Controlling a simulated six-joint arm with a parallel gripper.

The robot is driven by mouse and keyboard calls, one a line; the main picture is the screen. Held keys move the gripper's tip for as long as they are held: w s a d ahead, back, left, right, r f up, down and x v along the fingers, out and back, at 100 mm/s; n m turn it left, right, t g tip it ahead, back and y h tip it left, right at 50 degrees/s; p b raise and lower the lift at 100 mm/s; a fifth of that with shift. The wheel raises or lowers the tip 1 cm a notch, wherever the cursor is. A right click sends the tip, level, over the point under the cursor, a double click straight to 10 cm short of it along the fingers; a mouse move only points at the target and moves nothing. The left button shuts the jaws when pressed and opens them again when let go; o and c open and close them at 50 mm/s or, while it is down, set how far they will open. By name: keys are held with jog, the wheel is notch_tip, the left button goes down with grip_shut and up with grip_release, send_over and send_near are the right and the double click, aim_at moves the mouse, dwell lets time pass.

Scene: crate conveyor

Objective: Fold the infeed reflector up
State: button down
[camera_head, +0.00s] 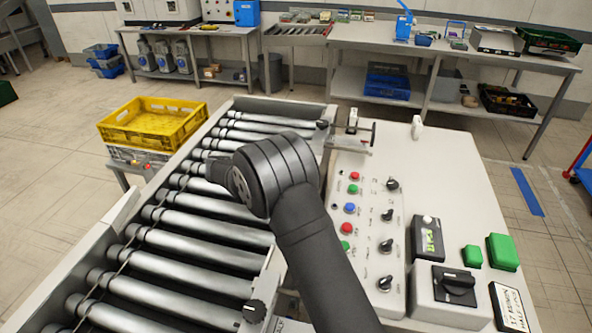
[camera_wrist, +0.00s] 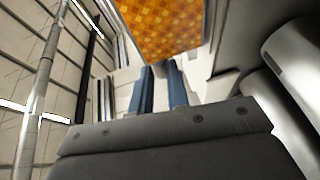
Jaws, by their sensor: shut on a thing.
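In the wrist view the infeed reflector (camera_wrist: 158,25) is an orange panel with a fine chequered pattern, just beyond my fingertips. My gripper (camera_wrist: 161,68) has its two blue-grey fingers close together, with a narrow pale piece between them at the reflector's lower edge. It is shut on this piece, which looks like part of the reflector. The reflector's exact tilt cannot be told. In the head view my dark wrist hangs over the roller conveyor and hides the fingers. The orange face does not show there.
The roller conveyor (camera_head: 190,218) is bare of crates. A yellow crate (camera_head: 150,124) stands beyond its left rail. A pale upright plate (camera_head: 122,211) is on that rail. The control panel (camera_head: 365,215) with buttons and knobs lies to the right of my arm.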

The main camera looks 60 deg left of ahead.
jog(key=c, duration=1.4)
grip_release()
jog(key=v, duration=0.7)
jog(key=shift+s+a, duration=0.1)
jog(key=shift+s, duration=0.15)
jog(key=shift+g, duration=0.5)
jog(key=shift+r+x, duration=0.15)
jog(key=shift+x, duration=1.2)
jog(key=shift+r+x, duration=0.2)
jog(key=shift+x, duration=1.1)
jog(key=shift+r+x, duration=0.15)
jog(key=shift+x, duration=1.2)
